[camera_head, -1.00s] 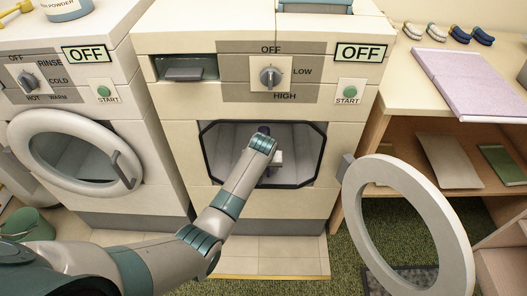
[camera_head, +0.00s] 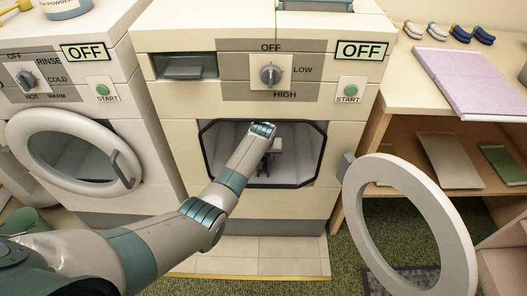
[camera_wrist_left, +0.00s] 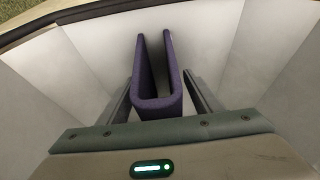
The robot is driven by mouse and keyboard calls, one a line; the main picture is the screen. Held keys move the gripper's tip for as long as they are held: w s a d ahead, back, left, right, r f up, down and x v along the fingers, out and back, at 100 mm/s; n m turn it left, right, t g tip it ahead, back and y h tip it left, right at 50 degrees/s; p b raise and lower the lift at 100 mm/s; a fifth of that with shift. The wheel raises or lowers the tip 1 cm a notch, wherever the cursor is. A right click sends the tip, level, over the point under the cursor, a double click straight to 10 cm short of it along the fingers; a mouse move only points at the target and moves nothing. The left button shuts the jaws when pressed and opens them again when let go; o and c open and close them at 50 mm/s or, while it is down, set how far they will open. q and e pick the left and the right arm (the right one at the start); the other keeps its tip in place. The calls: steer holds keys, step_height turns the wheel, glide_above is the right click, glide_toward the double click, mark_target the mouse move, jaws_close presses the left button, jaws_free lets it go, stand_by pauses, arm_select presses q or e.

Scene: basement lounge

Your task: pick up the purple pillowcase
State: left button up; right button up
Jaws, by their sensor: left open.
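The purple pillowcase (camera_wrist_left: 175,80) shows in the left wrist view as a dark purple, upright U-shaped fold against the pale drum wall. My left gripper (camera_wrist_left: 158,82) is open, with one finger on each side of the fold. I cannot tell whether the fingers touch it. In the head view my left gripper (camera_head: 270,165) reaches through the square opening of the right machine (camera_head: 160,130). I cannot make out the pillowcase there. My right gripper is not in view.
The right machine's round door (camera_head: 455,225) hangs open at the right. The left machine's door (camera_head: 25,145) is at the left. A shelf unit (camera_head: 400,105) carries a flat lavender item (camera_head: 480,85). A green bucket (camera_head: 30,222) stands at lower left.

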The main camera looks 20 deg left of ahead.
arm_select(q)
steer(key=shift+w+f, duration=0.15)
steer(key=shift+f, duration=0.4)
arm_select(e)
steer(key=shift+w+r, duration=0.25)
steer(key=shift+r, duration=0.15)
arm_select(q)
steer(key=shift+c, duration=0.3)
steer(key=c, duration=1.1)
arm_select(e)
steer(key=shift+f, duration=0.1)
arm_select(q)
steer(key=shift+r, duration=0.1)
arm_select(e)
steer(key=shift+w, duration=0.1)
arm_select(q)
steer(key=shift+r, duration=0.1)
